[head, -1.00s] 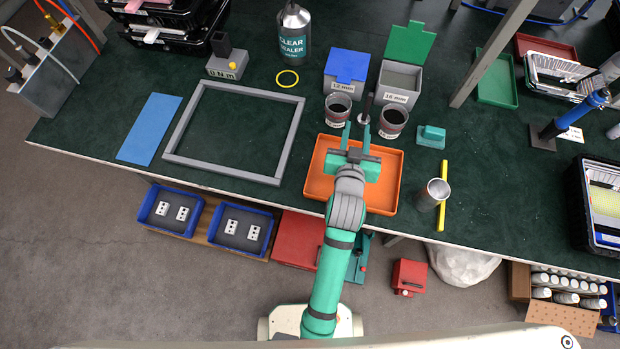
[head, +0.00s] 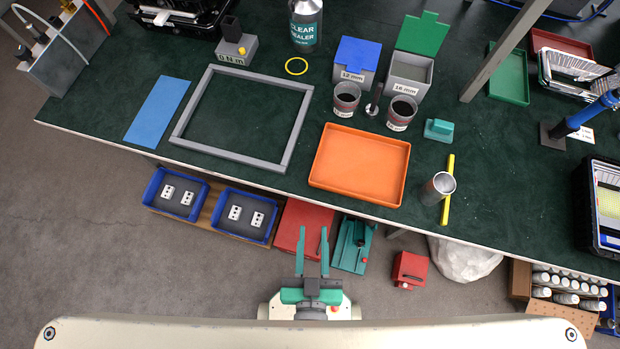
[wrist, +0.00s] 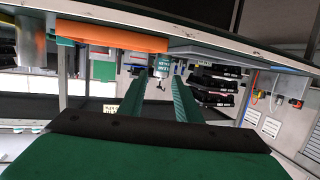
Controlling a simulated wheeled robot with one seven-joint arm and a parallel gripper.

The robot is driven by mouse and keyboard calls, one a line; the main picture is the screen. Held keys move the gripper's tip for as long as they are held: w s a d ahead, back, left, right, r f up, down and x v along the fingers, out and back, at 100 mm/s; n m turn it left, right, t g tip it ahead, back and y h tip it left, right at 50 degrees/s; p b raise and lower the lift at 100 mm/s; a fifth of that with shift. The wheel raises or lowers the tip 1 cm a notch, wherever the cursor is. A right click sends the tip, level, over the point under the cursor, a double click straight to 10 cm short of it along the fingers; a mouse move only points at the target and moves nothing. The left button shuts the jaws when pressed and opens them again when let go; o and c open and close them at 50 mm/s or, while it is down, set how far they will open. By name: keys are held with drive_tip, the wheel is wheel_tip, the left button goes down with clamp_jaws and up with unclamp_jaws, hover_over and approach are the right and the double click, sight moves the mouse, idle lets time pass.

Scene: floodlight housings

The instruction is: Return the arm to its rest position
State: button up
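My gripper (head: 312,262) is drawn back close to my base at the bottom of the head view, in front of the table edge and clear of it. Its two teal fingers are apart with nothing between them. In the wrist view my gripper (wrist: 157,95) also shows its fingers spread and empty, with the room's back wall beyond. The rest of my arm is mostly hidden behind or below the gripper in the head view.
The green table (head: 270,190) holds an empty orange tray (head: 357,196), a grey frame (head: 228,158), two cups, a metal cylinder (head: 438,187) and a yellow strip (head: 447,200). Blue bins (head: 245,236) and red boxes (head: 410,270) sit below.

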drive_tip(key=s, duration=0.1)
drive_tip(key=s+r, duration=0.1)
drive_tip(key=shift+s+a+r+y, duration=0.2)
drive_tip(key=shift+s+a+y, duration=0.1)
drive_tip(key=shift+s, duration=0.1)
idle(1.1)
